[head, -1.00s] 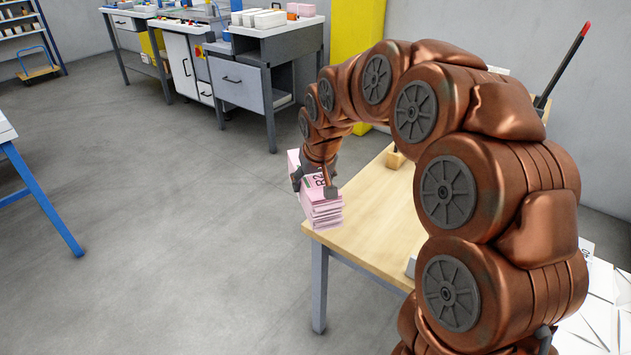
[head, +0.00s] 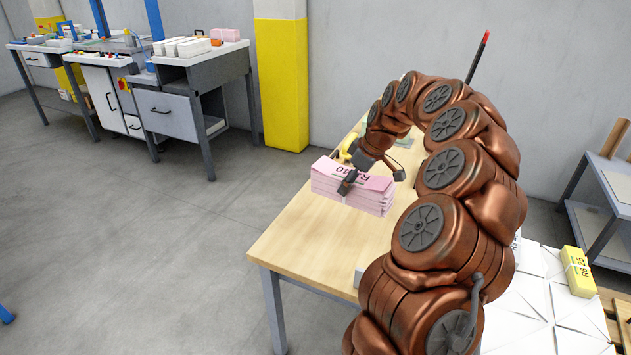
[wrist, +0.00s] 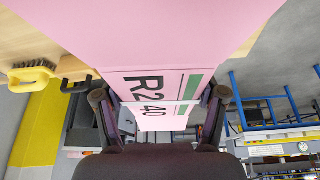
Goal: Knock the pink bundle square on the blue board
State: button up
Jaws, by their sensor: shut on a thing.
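The pink bundle (head: 352,187) is a stack of pink sheets with a printed label, "R2 40" in the wrist view (wrist: 180,45). My gripper (head: 370,178) is shut on it, with a dark finger against its near side. In the wrist view the two fingers (wrist: 160,98) sit at either side of the label, and the pink surface fills the upper middle. The bundle is at the wooden table in the head view; I cannot tell whether it touches the top. Its sheets look slightly uneven at the right end. I make out no blue board in these views.
The wooden table (head: 290,237) has bare top at its front left corner. A yellow-handled brush (wrist: 32,76) lies on wood in the wrist view. A yellow bundle (head: 578,272) rests on white packets at right. A grey workbench (head: 178,112) stands back left.

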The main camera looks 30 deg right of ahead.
jog(key=s+d+f+n, duration=0.1)
jog(key=s+d+f, duration=0.1)
jog(key=s+d, duration=0.6)
jog(key=shift+w+d+f, duration=0.2)
jog(key=shift+d+f, duration=0.05)
jog(key=shift+f, duration=1.1)
jog(key=shift+w+d+f, duration=0.15)
jog(key=shift+d+f, duration=0.1)
jog(key=shift+f, duration=1.1)
jog(key=shift+w+d+f, duration=0.2)
jog(key=shift+d+f, duration=0.05)
jog(key=shift+f, duration=1.1)
jog(key=shift+s+d+b, duration=0.55)
jog(key=shift+s+b, duration=0.15)
jog(key=shift+s, duration=0.1)
jog(key=shift+s+d+b, duration=0.55)
jog(key=shift+s+b, duration=0.1)
jog(key=shift+s, duration=0.1)
jog(key=shift+w+a, duration=0.1)
jog(key=shift+w+a, duration=0.55)
jog(key=shift+w, duration=0.2)
jog(key=shift+w+a, duration=0.5)
jog(key=shift+w, duration=0.2)
jog(key=shift+r, duration=0.15)
